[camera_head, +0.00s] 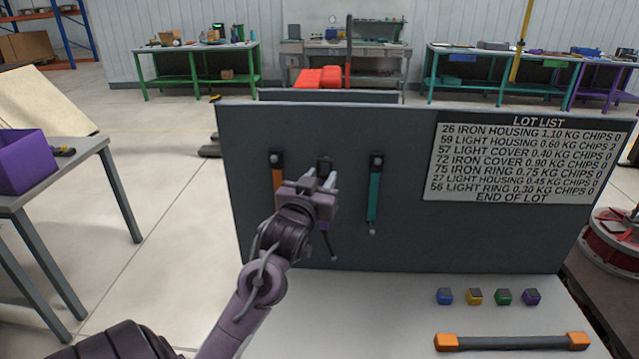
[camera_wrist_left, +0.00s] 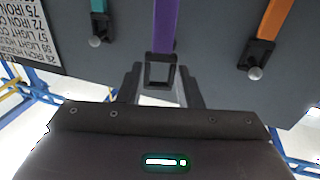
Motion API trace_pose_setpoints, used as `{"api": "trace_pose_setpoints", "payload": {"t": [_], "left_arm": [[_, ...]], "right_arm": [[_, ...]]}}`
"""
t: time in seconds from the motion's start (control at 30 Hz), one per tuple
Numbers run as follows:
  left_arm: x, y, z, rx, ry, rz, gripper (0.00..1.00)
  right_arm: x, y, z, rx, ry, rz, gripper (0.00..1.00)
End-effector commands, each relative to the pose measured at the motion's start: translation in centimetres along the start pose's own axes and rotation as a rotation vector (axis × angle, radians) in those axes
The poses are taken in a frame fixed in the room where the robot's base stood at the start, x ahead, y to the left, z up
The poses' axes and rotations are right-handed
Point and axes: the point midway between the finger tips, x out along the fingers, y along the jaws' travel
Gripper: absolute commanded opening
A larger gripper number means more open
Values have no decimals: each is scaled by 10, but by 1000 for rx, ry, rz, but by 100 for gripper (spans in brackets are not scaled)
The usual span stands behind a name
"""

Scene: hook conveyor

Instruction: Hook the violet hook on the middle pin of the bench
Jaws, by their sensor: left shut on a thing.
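The violet hook (camera_head: 325,230) is in my left gripper (camera_head: 322,180), in front of the middle of the upright grey bench panel (camera_head: 400,245). Its lower end hangs below the gripper, slightly tilted. In the left wrist view, its violet strap (camera_wrist_left: 165,28) runs up from a dark end frame between the fingers (camera_wrist_left: 160,80). A dark block (camera_head: 324,162) shows at the middle pin's place, just above the fingers. The gripper hides much of this spot, so I cannot tell whether the hook is on the pin. My right gripper is not in view.
An orange hook (camera_head: 278,178) hangs left of the gripper and a teal hook (camera_head: 374,195) hangs right, both close. A lot list (camera_head: 515,160) is at the panel's right. Small coloured blocks (camera_head: 474,297) and an orange-ended bar (camera_head: 512,342) are on the ledge.

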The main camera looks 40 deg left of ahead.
Motion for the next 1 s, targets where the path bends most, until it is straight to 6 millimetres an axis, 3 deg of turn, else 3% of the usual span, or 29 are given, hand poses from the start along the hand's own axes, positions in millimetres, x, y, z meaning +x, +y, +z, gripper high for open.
{"api": "trace_pose_setpoints", "payload": {"t": [0.13,0.43,1.0], "left_arm": [[9,-3,0,2,4,0,0],[26,-8,2,1,5,-1,0],[59,-16,7,1,3,-1,0]], "right_arm": [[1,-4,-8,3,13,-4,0],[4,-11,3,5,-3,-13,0],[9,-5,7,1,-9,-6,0]]}}
